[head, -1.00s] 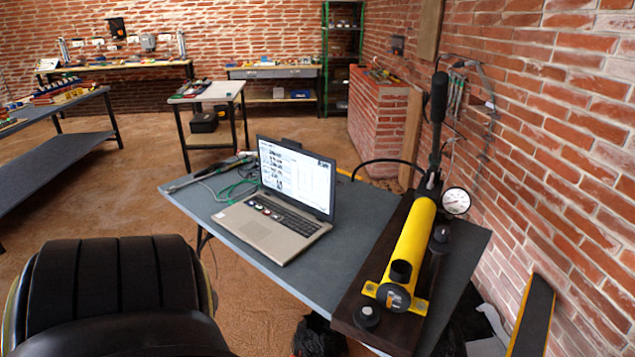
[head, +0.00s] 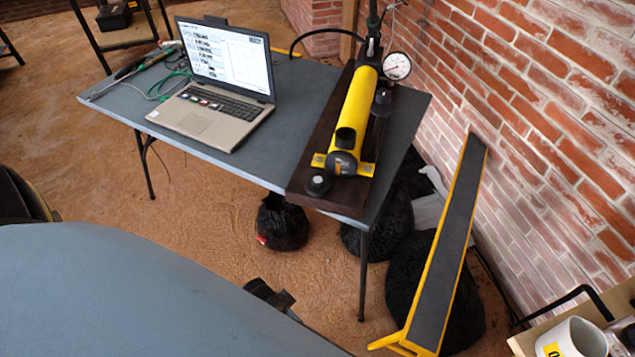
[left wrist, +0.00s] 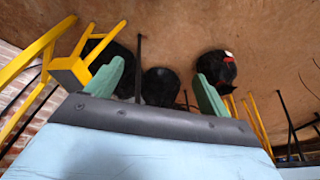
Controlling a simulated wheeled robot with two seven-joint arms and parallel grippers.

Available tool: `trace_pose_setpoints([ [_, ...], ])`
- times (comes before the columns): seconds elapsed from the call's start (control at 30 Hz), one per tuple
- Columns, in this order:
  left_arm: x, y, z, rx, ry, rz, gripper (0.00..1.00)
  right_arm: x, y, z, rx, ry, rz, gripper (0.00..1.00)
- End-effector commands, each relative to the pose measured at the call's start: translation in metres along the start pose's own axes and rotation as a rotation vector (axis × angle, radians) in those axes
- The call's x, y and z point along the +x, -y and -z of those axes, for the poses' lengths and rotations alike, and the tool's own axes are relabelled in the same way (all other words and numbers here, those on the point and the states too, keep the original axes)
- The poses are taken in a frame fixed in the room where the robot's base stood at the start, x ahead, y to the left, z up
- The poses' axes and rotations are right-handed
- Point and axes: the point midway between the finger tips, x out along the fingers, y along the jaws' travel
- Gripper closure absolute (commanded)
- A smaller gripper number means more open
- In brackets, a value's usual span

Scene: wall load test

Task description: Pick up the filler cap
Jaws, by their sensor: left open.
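A yellow hand pump (head: 356,105) lies on a dark wooden board on the grey table. A short black cylinder (head: 346,138) stands on its near end, and a black round end piece (head: 341,163) faces me. Black knobs sit on the board, one at the near left corner (head: 318,184) and one right of the pump (head: 381,102). I cannot tell which black part is the filler cap. My left gripper shows in the left wrist view (left wrist: 157,76), its green fingers wide apart and empty. My blue-grey arm hides the lower left of the head view. My right gripper is not in view.
An open laptop (head: 215,110) stands left of the pump on the grey table (head: 262,160). Black bags (head: 283,222) lie under and beside it. A yellow-edged bar (head: 448,235) leans at the brick wall (head: 545,110). A mug (head: 570,338) stands at lower right.

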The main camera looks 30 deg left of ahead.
Motion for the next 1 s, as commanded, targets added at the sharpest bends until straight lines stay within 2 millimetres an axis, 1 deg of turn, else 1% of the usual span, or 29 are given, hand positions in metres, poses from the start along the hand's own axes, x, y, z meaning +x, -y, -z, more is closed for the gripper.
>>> trace_pose_setpoints([
  [0.03,-0.02,0.001,0.011,-0.001,-0.015,0.001,0.19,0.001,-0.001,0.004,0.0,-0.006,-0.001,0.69],
  [0.1,-0.043,0.002,0.021,0.0,-0.026,0.002,0.19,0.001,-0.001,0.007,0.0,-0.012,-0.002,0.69],
  [0.27,-0.089,0.002,0.04,0.022,-0.05,-0.002,0.19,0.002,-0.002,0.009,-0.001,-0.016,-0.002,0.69],
  [0.37,-0.117,0.0,0.052,0.066,-0.071,-0.012,0.19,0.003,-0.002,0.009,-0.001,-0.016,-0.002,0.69],
  [0.47,-0.147,-0.008,0.072,0.182,-0.105,-0.038,0.19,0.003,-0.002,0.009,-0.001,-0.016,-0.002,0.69],
  [0.5,-0.157,-0.014,0.083,0.267,-0.121,-0.054,0.19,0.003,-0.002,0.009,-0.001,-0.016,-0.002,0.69],
  [0.6,-0.168,-0.027,0.102,0.469,-0.148,-0.09,0.19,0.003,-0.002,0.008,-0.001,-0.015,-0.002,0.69],
  [0.77,-0.172,-0.043,0.132,0.796,-0.183,-0.127,0.19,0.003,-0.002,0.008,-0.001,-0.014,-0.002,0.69],
  [0.8,-0.172,-0.046,0.139,0.886,-0.189,-0.135,0.19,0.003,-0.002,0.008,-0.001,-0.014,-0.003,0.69],
  [0.87,-0.172,-0.05,0.151,1.029,-0.198,-0.143,0.19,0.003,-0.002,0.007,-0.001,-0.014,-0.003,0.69],
  [0.97,-0.171,-0.052,0.172,1.301,-0.205,-0.151,0.19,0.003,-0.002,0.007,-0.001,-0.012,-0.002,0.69],
  [1.0,-0.17,-0.051,0.182,1.425,-0.202,-0.154,0.19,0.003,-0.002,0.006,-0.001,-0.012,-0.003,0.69],
])
